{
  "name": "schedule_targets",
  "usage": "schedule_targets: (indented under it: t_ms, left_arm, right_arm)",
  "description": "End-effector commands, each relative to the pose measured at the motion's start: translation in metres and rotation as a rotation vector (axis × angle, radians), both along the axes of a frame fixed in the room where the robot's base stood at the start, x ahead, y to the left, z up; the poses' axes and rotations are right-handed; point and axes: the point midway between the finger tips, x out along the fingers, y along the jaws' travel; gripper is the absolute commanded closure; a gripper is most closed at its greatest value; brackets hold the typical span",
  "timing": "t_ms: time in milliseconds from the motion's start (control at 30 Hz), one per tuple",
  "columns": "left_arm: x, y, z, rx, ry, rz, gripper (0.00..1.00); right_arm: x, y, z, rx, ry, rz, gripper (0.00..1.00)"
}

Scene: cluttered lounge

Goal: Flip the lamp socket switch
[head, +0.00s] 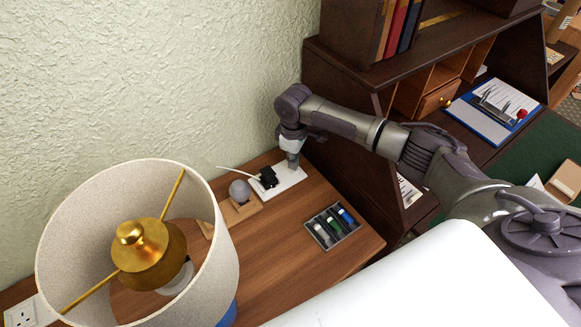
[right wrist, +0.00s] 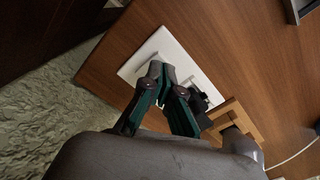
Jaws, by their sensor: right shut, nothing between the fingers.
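The white socket plate (head: 287,184) lies on the wooden side table by the wall, with a black plug (head: 268,177) in it and a white cord leading off. My right gripper (head: 292,162) points down at the plate's far right end. In the right wrist view the closed, empty fingertips (right wrist: 163,78) are over the white plate (right wrist: 183,58), close to it; I cannot tell whether they touch. My left gripper is out of view.
A wooden stand with a grey ball (head: 239,190) sits beside the plate. A grey tray of markers (head: 331,224) lies on the table's right part. A dark wooden desk hutch (head: 345,80) rises behind my right arm.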

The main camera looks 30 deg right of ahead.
Motion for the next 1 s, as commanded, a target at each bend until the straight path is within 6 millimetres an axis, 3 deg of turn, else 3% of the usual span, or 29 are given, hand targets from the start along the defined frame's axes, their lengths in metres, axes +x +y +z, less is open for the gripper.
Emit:
schedule_targets:
  t_ms: [1000]
  left_arm:
    - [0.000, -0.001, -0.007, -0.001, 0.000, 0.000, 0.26]
  right_arm:
    - [0.000, 0.000, -0.016, 0.000, 0.000, 0.000, 1.00]
